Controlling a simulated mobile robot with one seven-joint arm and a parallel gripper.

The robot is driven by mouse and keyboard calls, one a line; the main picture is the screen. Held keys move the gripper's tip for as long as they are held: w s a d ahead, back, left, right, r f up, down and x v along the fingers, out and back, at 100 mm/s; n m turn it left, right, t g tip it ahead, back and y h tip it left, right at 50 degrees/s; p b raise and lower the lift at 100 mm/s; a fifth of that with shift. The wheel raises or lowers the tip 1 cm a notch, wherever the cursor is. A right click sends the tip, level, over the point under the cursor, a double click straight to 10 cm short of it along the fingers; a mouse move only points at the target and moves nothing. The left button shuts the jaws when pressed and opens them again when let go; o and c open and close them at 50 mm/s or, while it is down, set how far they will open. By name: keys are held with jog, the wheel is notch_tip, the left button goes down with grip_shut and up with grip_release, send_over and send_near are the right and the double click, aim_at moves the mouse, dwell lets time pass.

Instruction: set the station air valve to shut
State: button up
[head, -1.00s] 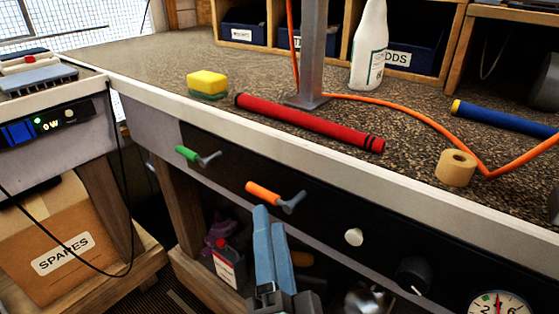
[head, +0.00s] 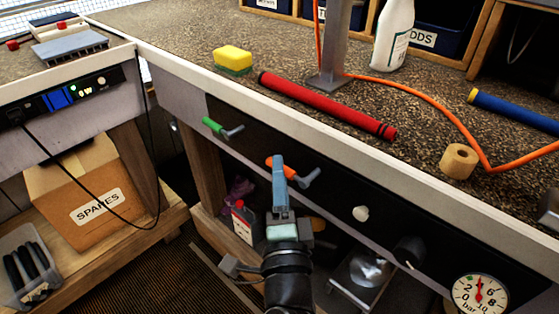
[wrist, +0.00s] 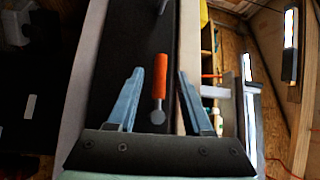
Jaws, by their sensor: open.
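Two lever handles sit on the black panel under the bench top: a green one (head: 213,126) at left and an orange one (head: 307,178) to its right. I see no label that tells which is the air valve. My gripper (head: 279,162) is open, its blue fingers in front of the orange lever and partly hiding it in the head view. In the wrist view the orange lever (wrist: 160,78) shows between the two spread fingers (wrist: 160,98), with no clear contact. A pressure gauge (head: 480,294) marked bar is at lower right, its needle pointing near straight up.
A white knob (head: 360,213) and a black knob (head: 409,251) are right of the levers. The bench edge (head: 300,130) overhangs the panel. A red-and-white container (head: 244,221) stands below.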

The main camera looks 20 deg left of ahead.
jog(key=shift+x, duration=1.4)
grip_shut()
dwell(0.5)
